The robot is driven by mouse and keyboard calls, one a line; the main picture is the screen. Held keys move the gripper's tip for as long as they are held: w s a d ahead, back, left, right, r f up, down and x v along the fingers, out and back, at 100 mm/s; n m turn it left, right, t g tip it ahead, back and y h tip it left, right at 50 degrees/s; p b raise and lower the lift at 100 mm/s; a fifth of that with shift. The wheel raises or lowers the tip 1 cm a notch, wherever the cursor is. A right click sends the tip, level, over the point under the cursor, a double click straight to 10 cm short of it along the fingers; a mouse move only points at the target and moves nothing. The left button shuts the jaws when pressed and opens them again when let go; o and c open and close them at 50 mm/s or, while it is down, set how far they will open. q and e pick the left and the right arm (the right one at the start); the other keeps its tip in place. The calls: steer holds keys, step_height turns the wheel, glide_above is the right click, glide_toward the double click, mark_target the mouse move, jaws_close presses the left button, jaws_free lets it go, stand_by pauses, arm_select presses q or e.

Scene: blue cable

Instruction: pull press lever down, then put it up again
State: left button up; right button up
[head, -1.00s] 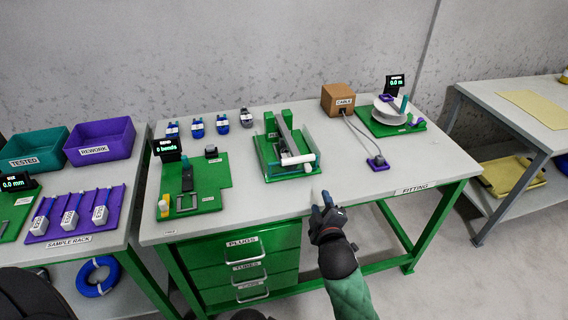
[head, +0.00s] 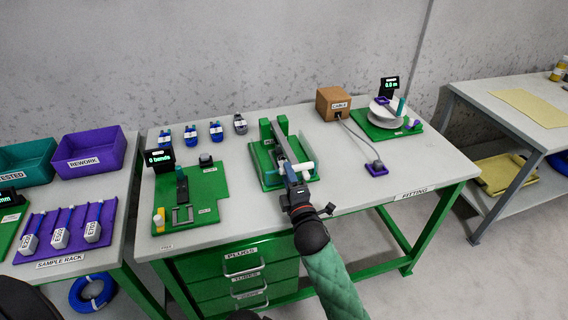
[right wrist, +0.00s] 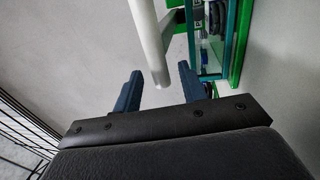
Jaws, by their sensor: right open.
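The green press (head: 266,160) stands in the middle of the grey bench. Its lever ends in a white handle (head: 305,166) on the front right side. The handle lies low, close to the press base, in the head view. My right gripper (head: 291,174) is at the front of the press, next to the handle. In the right wrist view the white handle (right wrist: 147,36) reaches down between the two blue open fingers, with gaps to both sides. The gripper covers part of the press front in the head view. My left gripper is not in view.
A green bending board (head: 206,196) lies to the left of the press. A cardboard cable box (head: 331,103) and a cable reel (head: 385,112) stand at the back right. Several blue plugs sit at the back left. The bench between press and right end is mostly clear.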

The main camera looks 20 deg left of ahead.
steer(key=x, duration=0.3)
steer(key=shift+w+a+r, duration=0.1)
steer(key=shift+w+a, duration=0.05)
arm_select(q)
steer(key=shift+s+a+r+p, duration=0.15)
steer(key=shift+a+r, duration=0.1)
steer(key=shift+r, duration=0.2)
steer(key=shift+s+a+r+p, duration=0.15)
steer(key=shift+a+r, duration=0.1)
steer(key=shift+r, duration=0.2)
arm_select(e)
steer(key=shift+w+a, duration=0.2)
steer(key=shift+w, duration=0.15)
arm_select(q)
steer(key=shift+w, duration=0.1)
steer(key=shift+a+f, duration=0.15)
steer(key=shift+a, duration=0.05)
arm_select(e)
jaws_close()
